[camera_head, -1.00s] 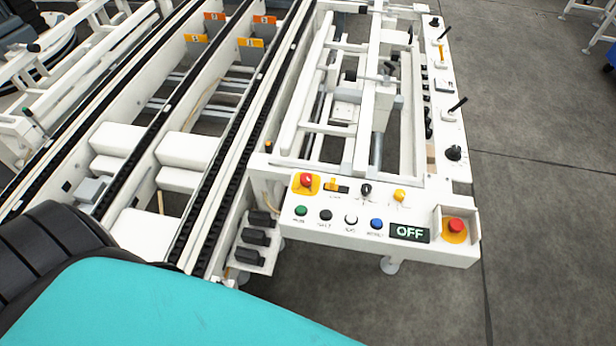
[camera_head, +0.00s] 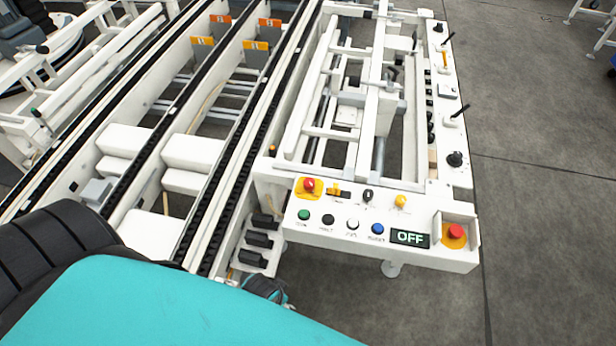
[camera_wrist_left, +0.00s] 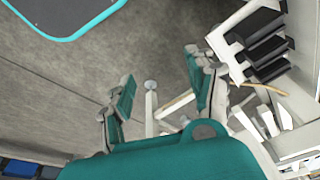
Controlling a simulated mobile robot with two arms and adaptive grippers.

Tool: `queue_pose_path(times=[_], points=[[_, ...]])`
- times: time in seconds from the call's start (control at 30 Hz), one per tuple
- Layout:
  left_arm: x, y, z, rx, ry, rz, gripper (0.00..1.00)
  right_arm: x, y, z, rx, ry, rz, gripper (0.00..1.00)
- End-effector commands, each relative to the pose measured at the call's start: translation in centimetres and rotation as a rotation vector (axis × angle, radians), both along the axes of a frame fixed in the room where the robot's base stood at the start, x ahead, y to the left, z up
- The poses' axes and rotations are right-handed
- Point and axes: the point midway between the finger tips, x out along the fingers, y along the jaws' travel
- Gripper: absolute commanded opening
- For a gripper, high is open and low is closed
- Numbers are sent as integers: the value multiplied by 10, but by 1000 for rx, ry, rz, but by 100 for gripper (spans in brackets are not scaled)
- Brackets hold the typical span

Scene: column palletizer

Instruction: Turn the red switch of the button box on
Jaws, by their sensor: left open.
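The white button box (camera_head: 340,243) stands at the front of the machine in the head view. A red switch (camera_head: 308,185) on a yellow plate is at its upper left, and another red button (camera_head: 456,231) on a yellow plate is at its right end. The display (camera_head: 410,238) reads OFF. Part of my left gripper (camera_head: 266,289) shows below the box's left end, mostly hidden behind my teal arm. In the left wrist view my left gripper (camera_wrist_left: 160,75) is open and empty, its teal-padded fingers apart. My right gripper is out of view.
Green, black, white and blue buttons line the box's front, with a black knob (camera_head: 367,195) and yellow knob (camera_head: 401,200) behind. Dark blocks (camera_head: 258,240) stick out beside its left end; similar ones (camera_wrist_left: 262,45) show in the wrist view. Grey floor (camera_head: 545,230) is clear at right.

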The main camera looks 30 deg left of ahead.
Motion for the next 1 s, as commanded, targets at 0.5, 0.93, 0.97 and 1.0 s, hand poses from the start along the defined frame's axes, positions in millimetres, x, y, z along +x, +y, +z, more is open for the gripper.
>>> queue_pose_path(times=[0.5,0.93,0.97,1.0], points=[[53,25,174,2,-59,178,57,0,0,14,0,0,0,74],[128,105,224,-58,-19,805,57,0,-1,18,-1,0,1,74],[135,110,225,-69,-13,854,57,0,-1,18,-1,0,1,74],[143,116,227,-85,-4,925,57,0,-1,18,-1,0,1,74]])
